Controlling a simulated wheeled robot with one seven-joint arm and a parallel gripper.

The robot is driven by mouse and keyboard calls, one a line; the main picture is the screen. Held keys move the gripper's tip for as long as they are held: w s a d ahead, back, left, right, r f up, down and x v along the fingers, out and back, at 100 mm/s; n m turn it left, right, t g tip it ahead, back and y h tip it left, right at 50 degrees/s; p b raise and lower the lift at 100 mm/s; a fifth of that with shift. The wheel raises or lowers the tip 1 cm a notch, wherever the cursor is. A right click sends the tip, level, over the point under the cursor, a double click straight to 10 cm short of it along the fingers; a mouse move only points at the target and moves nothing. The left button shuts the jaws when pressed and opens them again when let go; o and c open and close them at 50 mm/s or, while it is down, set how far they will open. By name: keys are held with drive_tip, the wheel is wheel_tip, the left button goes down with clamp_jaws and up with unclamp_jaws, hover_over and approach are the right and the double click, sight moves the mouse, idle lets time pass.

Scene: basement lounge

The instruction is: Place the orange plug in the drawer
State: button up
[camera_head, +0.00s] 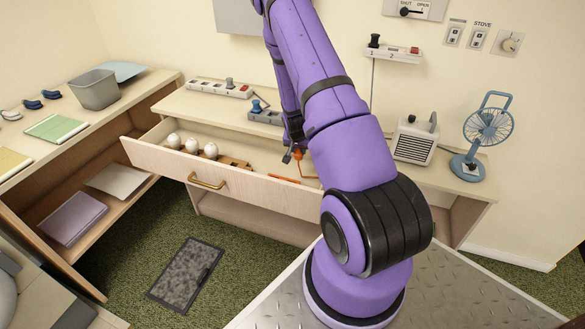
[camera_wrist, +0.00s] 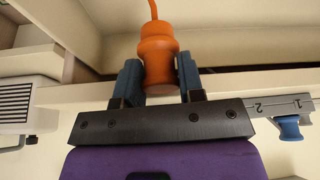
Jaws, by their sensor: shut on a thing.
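The orange plug (camera_wrist: 158,62) is held between the two blue fingers of my gripper (camera_wrist: 158,84) in the wrist view, with its orange cord running up out of that picture. In the head view the plug (camera_head: 299,154) is a small orange shape beside my gripper (camera_head: 292,153), partly hidden by my arm. The gripper is over the right part of the open drawer (camera_head: 240,190). An orange stretch of cord (camera_head: 284,179) shows at the drawer inside, below the gripper. I cannot tell whether the plug touches the drawer.
Several white bulb-like objects (camera_head: 191,146) sit in a wooden holder in the drawer's left part. A power strip (camera_head: 218,88) and a blue-grey socket block (camera_head: 264,115) are on the counter behind. A white heater (camera_head: 414,141) and blue fan (camera_head: 487,130) stand to the right.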

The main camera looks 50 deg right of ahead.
wheel_tip(320, 180, down, 10)
drive_tip(key=shift+f, duration=0.1)
idle(0.4)
drive_tip(key=o, duration=0.9)
drive_tip(key=shift+f, duration=0.1)
drive_tip(key=shift+o, duration=0.2)
